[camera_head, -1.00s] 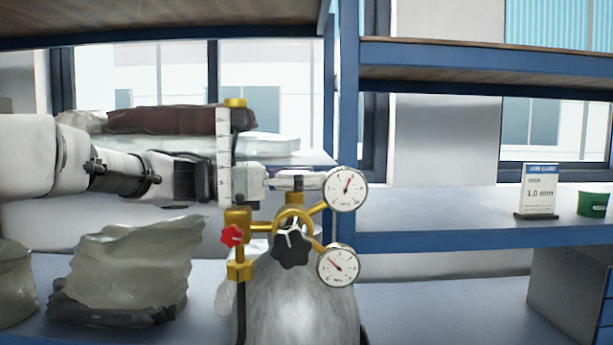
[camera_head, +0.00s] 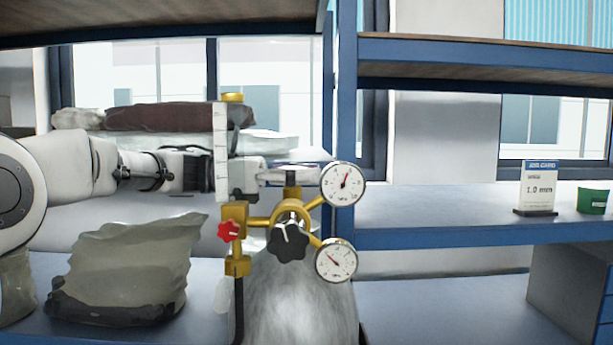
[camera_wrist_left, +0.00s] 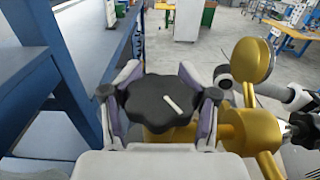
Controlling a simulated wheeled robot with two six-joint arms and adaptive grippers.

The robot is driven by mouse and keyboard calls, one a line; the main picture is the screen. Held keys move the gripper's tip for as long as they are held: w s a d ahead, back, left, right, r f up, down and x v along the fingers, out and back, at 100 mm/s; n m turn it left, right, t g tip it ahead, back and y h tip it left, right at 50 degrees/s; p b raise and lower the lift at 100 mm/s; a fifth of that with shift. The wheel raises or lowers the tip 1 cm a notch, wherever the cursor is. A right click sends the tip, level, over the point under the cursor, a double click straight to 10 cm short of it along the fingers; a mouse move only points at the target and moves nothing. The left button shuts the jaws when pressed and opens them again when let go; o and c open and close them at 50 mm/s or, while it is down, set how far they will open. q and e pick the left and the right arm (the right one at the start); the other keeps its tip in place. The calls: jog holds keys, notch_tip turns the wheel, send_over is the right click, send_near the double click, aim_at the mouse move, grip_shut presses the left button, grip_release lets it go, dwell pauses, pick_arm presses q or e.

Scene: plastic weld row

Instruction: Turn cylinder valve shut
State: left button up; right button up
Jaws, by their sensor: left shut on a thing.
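The grey gas cylinder (camera_head: 295,305) stands at the bottom middle of the head view, with a gold regulator (camera_head: 262,220) on top. The regulator has two round gauges and a black star knob (camera_head: 288,242) facing me. My left gripper (camera_head: 290,175) reaches in from the left above the regulator. In the left wrist view, my left gripper (camera_wrist_left: 162,88) is shut on the black lobed valve handwheel (camera_wrist_left: 150,100), one finger on each side. A white bar (camera_wrist_left: 173,103) lies diagonally across its top. In the head view the fingers largely hide this handwheel. My right gripper is out of view.
An upright flowmeter (camera_head: 221,150) with a red knob (camera_head: 229,231) stands in front of my left wrist. The upper gauge (camera_head: 343,184) is close right of the fingers. A wrapped bag (camera_head: 130,270) sits at left. A blue shelf post (camera_head: 346,120) rises behind.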

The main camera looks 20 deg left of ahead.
pick_arm(q)
jog(key=m+g, duration=0.1)
jog(key=g, duration=0.1)
jog(key=m+g, duration=0.1)
jog(key=g, duration=0.1)
jog(key=shift+s+f+m+h, duration=0.1)
jog(key=shift+s+m+h, duration=0.1)
jog(key=shift+m+h, duration=0.1)
jog(key=shift+s+m+g+p, duration=0.2)
jog(key=shift+m+g+p, duration=0.55)
jog(key=shift+g, duration=0.55)
jog(key=shift+s+m+g+p, duration=0.2)
jog(key=shift+m+g+p, duration=0.25)
jog(key=shift+m+g, duration=0.7)
jog(key=shift+g, duration=0.35)
jog(key=o, duration=1)
